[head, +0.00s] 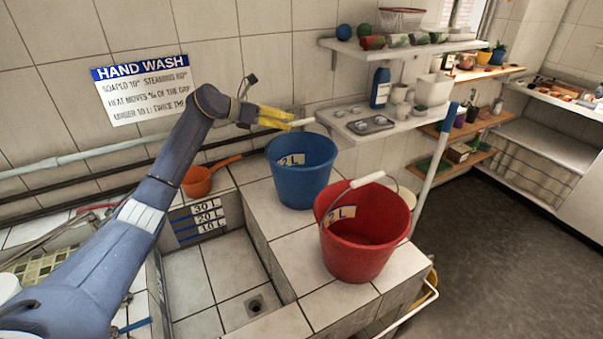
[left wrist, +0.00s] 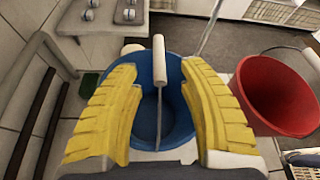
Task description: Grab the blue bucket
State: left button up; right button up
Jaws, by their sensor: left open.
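In the left wrist view the open fingers (left wrist: 160,85) are spread over the blue bucket (left wrist: 180,85). The bucket's handle with a white grip (left wrist: 158,62) runs between the fingers in that picture. I cannot tell whether the fingers touch it. My right gripper does not show.
A red bucket (head: 362,250) stands close by on the ledge, right of the blue one; it also shows in the left wrist view (left wrist: 277,95). An orange dipper (head: 198,180) lies left. Shelves (head: 400,125) hang behind right. The sink basin (head: 205,285) is empty.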

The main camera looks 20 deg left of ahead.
aim_at(301, 122)
pick_arm(q)
jog(key=shift+x, duration=3.25)
jog(key=shift+o, duration=0.3)
jog(key=shift+w, duration=0.1)
grip_shut()
